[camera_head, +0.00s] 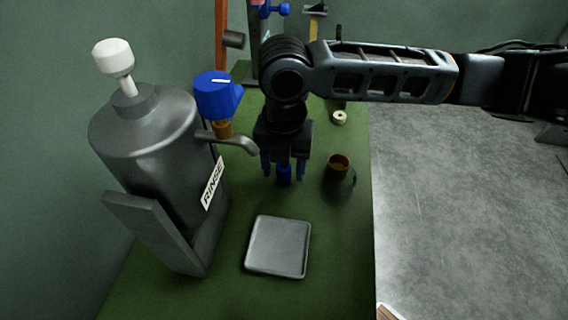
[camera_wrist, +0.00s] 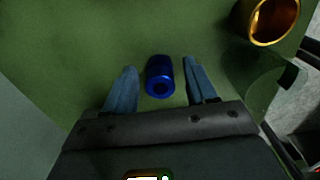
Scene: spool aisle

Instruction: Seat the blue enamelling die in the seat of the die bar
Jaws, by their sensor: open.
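The blue enamelling die (camera_head: 284,176) is a short blue cylinder on the green bench top. In the wrist view the die (camera_wrist: 160,77) shows a dark hole in its near end and lies between the two fingers, with a gap on both sides. My gripper (camera_head: 284,169) is open around or just above it; the wrist view shows both blue-grey fingers of my gripper (camera_wrist: 158,88) apart and not touching the die. I cannot make out the die bar or its seat for sure; my arm covers part of the far bench.
A brass cup (camera_head: 338,165) stands right of my gripper, and a cream ring (camera_head: 339,117) lies farther back. A grey rinse tank (camera_head: 150,135) with a spout stands left. A square grey tray (camera_head: 278,247) lies in front. A blue-headed fitting (camera_head: 216,96) stands behind the spout.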

